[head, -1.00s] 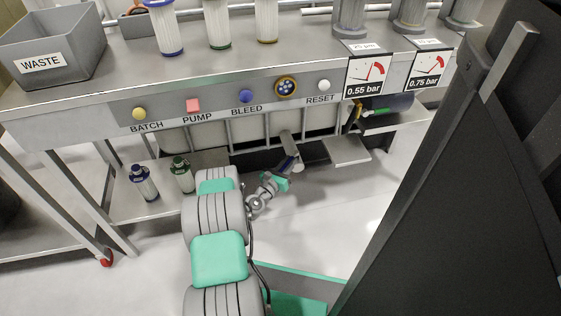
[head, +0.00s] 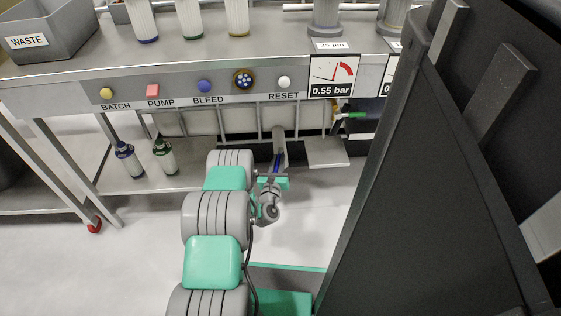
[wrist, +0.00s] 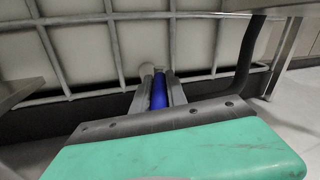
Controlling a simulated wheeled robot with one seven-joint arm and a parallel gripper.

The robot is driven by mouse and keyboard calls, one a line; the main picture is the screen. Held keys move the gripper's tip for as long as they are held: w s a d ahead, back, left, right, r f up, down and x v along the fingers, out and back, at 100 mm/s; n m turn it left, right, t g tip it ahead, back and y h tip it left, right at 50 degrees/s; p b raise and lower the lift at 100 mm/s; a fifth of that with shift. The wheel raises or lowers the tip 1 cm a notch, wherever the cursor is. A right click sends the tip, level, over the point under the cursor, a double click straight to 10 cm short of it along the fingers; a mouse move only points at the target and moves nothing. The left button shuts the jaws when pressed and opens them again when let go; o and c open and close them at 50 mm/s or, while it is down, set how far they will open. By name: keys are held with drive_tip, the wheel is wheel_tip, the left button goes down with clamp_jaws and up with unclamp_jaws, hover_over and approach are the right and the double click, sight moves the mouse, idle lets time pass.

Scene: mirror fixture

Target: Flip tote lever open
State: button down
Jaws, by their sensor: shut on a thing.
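The tote (head: 200,122) is a whitish tank in a grey metal cage under the bench; it fills the back of the wrist view (wrist: 90,50). A blue lever (wrist: 159,90) points from the tote's front toward me in the wrist view. My gripper (wrist: 160,92) has one grey finger on each side of the lever and is shut on it. A pale round part (wrist: 146,71) sits behind the fingers. The lever's far end and pivot are mostly hidden.
The bench front with buttons (head: 204,86) overhangs the tote. A green-handled valve (head: 351,115) is to the right. Two small bottles (head: 128,160) stand on the lower left shelf. A large black panel (head: 440,190) blocks the right side. Floor shows right of my arm.

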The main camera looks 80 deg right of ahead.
drive_tip(key=shift+s+d+r, duration=0.1)
drive_tip(key=shift+s, duration=0.1)
drive_tip(key=c, duration=1.5)
unclamp_jaws()
drive_tip(key=shift+c, duration=0.2)
drive_tip(key=shift+o, duration=1.1)
drive_tip(key=shift+w, duration=0.2)
drive_tip(key=a, duration=0.2)
drive_tip(key=a+p, duration=0.1)
drive_tip(key=a, duration=0.1)
drive_tip(key=a+p, duration=0.1)
drive_tip(key=a, duration=0.2)
drive_tip(key=shift+w, duration=0.25)
drive_tip(key=shift+a, duration=0.45)
